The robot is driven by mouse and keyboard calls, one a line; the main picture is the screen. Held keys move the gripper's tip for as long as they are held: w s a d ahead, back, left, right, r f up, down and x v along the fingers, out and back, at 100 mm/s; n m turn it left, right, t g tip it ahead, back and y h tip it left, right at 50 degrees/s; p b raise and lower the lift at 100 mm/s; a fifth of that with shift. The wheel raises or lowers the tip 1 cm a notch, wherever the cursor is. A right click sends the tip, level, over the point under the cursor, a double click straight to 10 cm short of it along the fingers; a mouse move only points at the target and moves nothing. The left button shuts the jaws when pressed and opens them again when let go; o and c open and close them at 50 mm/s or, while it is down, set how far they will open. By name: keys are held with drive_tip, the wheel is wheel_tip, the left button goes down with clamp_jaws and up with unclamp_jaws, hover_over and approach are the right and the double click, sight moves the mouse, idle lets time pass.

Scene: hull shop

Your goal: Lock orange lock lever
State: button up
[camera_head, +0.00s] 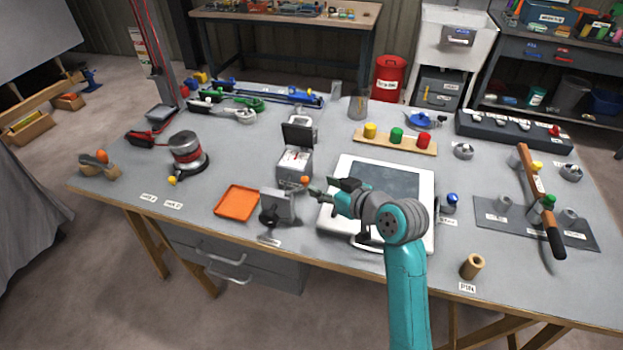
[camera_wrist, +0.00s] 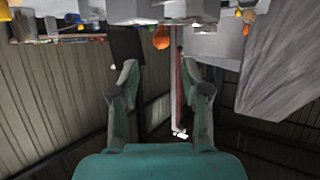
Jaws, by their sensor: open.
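An orange knob (camera_head: 304,180), which looks like the end of the lock lever, shows beside a grey bracket-like block (camera_head: 278,206) near the table's front middle. In the wrist view the orange knob (camera_wrist: 161,38) hangs near the top, in the gap between my fingers but beyond their tips. The lever's shaft and its lock position cannot be made out. My gripper (camera_head: 316,191) is just right of the knob, apart from it. In the wrist view my gripper (camera_wrist: 162,75) has its two fingers spread, with nothing between them.
A grey box with a dial (camera_head: 295,163) stands behind the knob. An orange tray (camera_head: 237,202) lies left of the block. A white-framed panel (camera_head: 340,222) lies under my arm. A wooden rack with coloured knobs (camera_head: 395,143) is further back.

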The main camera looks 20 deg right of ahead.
sight(307, 180)
drive_tip(key=x, duration=0.7)
drive_tip(key=shift+w+a, duration=0.1)
drive_tip(key=shift+a, duration=0.05)
clamp_jaws()
